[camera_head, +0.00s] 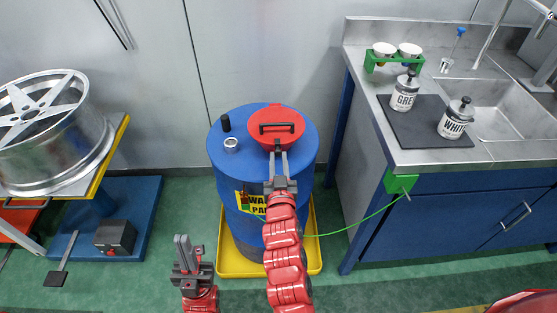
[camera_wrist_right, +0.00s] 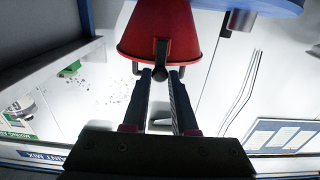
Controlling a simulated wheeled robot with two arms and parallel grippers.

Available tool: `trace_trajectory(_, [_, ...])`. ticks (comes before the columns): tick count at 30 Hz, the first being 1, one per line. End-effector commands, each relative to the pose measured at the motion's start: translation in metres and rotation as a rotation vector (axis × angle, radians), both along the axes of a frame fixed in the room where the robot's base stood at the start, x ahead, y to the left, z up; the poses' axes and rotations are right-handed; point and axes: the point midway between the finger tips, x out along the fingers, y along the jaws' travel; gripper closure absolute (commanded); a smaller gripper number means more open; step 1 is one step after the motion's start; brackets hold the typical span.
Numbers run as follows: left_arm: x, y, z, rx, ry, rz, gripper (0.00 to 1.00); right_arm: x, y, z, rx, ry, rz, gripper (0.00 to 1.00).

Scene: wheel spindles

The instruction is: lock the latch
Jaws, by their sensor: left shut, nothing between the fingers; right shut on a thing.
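A blue drum (camera_head: 228,160) stands upright with a red funnel lid (camera_head: 270,116) on top. A black bar (camera_head: 277,127) runs across the lid. In the right wrist view, the red funnel (camera_wrist_right: 180,25) has a small dark latch piece (camera_wrist_right: 160,55) at its rim. My right gripper (camera_head: 278,155) reaches up from below to the lid's near edge. In the wrist view its fingers (camera_wrist_right: 160,78) are at the dark latch piece and shut on it; the exact contact is partly hidden. My left gripper (camera_head: 182,242) is shut and empty, low and left of the drum.
The drum stands in a yellow tray (camera_head: 232,268). A sink counter (camera_head: 440,158) with bottles on a dark mat (camera_head: 419,133) is to the right. A wheel (camera_head: 50,130) on a stand is at the left. A green cable runs from the counter toward the drum.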

Motion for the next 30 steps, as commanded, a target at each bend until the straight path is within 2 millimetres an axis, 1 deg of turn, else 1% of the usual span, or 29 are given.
trace_trajectory(4, [0.0, 0.0, 0.003, 0.0, 0.0, 0.0, 1.0, 0.0, 0.0, 0.002, 0.0, 0.004, 0.0, 1.0])
trace_trajectory(9, [0.0, 0.0, 0.029, 0.0, 0.0, 0.0, 1.0, 0.003, 0.0, 0.013, 0.002, 0.078, 0.0, 1.0])
trace_trajectory(12, [0.0, 0.0, 0.04, 0.0, 0.0, 0.0, 1.0, 0.005, 0.0, 0.014, 0.002, 0.132, -0.001, 1.0])
trace_trajectory(15, [0.0, 0.0, 0.043, 0.0, 0.0, 0.0, 1.0, 0.007, 0.0, 0.013, 0.0, 0.164, 0.0, 1.0])
trace_trajectory(23, [0.0, 0.0, 0.041, 0.0, 0.0, 0.0, 1.0, 0.007, 0.0, 0.011, 0.001, 0.167, 0.0, 1.0])
trace_trajectory(24, [0.0, 0.0, 0.041, 0.0, 0.0, 0.0, 1.0, 0.007, 0.0, 0.011, 0.001, 0.167, 0.0, 0.71])
trace_trajectory(28, [0.0, 0.0, 0.041, 0.0, 0.0, 0.0, 1.0, 0.007, 0.0, 0.01, 0.001, 0.168, 0.0, 0.48])
trace_trajectory(29, [0.0, 0.0, 0.041, 0.0, 0.0, 0.0, 1.0, 0.007, 0.0, 0.01, 0.001, 0.168, 0.0, 0.44])
trace_trajectory(30, [0.0, 0.0, 0.04, 0.0, 0.0, 0.0, 1.0, 0.007, 0.0, 0.01, 0.0, 0.168, 0.0, 0.44])
